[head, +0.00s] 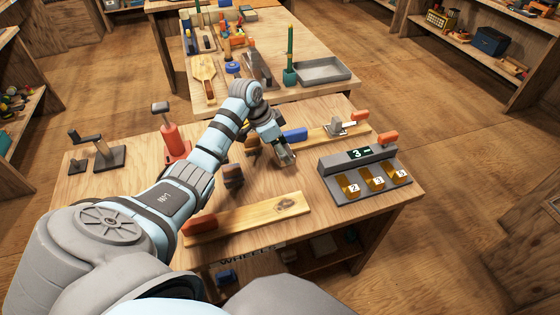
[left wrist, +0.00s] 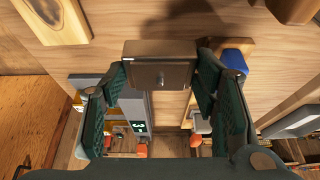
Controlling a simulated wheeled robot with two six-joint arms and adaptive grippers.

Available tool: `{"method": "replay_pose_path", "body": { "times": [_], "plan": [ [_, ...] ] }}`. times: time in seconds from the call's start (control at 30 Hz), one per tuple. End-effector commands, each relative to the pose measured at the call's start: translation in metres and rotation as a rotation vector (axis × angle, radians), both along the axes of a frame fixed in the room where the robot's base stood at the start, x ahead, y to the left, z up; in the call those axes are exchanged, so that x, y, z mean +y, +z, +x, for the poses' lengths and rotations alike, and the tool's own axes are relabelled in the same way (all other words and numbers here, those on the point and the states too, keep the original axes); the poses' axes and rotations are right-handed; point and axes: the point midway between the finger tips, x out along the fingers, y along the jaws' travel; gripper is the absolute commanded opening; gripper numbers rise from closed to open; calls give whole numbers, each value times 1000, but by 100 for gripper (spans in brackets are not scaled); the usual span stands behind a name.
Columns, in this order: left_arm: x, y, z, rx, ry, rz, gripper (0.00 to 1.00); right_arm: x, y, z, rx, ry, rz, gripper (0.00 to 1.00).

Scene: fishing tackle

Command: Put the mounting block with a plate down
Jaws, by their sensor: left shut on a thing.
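The mounting block with a plate is a small grey-brown block (left wrist: 160,75) with a small fastener on its face in the left wrist view. It sits between both fingers of my left gripper (left wrist: 162,68), which is shut on it. In the head view my left gripper (head: 283,150) is over the middle of the workbench (head: 120,195), and the block (head: 287,160) shows as a small grey piece at the fingertips. I cannot tell whether it touches the benchtop. My right gripper is not in view.
A device with a lit display (head: 360,153) and numbered bins stands at right. A knotted board (head: 255,215) lies in front, and a blue piece (head: 295,134) lies just behind the gripper. A red tool (head: 174,142) stands at left. Bare benchtop lies between gripper and board.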

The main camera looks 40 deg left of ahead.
Motion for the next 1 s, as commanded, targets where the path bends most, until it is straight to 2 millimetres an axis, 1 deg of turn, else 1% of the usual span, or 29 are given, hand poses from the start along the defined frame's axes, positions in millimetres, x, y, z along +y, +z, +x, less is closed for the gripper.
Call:
{"method": "replay_pose_path", "body": {
  "times": [0.03, 0.17, 0.33, 0.4, 0.6, 0.63, 0.73, 1.0],
  "plan": [
    [0, -11, -1, 2, 1, -2, 19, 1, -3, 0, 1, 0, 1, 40],
    [0, -26, 0, 0, 1, 0, 19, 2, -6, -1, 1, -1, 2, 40],
    [0, -60, -1, 2, 1, -1, 19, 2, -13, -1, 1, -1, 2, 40],
    [0, -64, 0, 0, 1, 0, 19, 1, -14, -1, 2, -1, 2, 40],
    [0, -63, 0, -1, 1, 2, 19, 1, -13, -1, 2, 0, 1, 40],
    [0, -63, 0, 1, 1, 1, 58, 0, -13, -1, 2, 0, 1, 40],
    [0, -63, 0, 0, 1, 0, 74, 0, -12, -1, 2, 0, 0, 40],
    [0, -63, 0, -1, 2, 1, 75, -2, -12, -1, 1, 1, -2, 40]
  ]
}}
